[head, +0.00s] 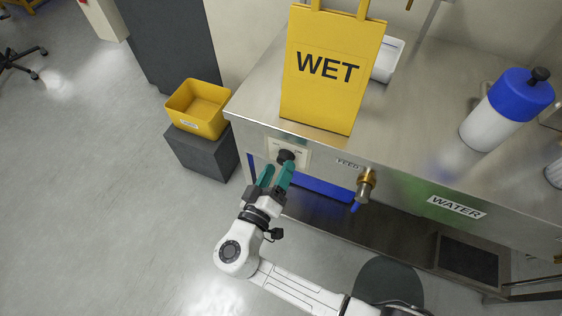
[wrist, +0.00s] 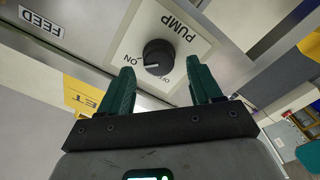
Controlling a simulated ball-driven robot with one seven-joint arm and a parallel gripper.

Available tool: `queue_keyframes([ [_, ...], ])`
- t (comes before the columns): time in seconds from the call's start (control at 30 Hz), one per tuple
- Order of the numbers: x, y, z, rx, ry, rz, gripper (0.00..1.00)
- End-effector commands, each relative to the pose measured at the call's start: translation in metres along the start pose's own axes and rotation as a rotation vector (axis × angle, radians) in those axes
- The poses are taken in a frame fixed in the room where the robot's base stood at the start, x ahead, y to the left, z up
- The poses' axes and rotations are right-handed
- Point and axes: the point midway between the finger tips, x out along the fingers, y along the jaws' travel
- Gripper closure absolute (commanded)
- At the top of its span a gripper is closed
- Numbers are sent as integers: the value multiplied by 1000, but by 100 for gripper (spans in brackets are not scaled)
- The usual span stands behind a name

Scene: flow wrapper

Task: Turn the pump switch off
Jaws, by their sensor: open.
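The pump switch is a round black knob (wrist: 157,56) on a pale plate (wrist: 178,22) marked PUMP, ON and OFF. In the head view the knob (head: 286,156) sits on the bench's steel front. In the wrist view a white mark on the knob lies roughly level, near the ON side; its exact pointing is hard to tell. My gripper (head: 277,170) is open, with its green fingers aimed at the knob. In the wrist view the fingertips (wrist: 163,72) stand either side of the knob's lower part, with gaps; contact is not seen.
A yellow WET sign (head: 322,95) stands on the bench above the switch. A brass valve (head: 366,185) protrudes right of it, near the FEED label (head: 348,163). A yellow bin (head: 197,112) sits on a grey block at left. Open floor lies left of my arm.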

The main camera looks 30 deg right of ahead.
Motion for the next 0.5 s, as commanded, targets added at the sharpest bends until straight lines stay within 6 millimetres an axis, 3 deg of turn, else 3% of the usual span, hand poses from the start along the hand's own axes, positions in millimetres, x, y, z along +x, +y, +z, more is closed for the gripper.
queue_keyframes([
  [0.2,22,0,0,-1,-2,1,36],
  [0.5,26,0,0,0,-1,0,36],
])
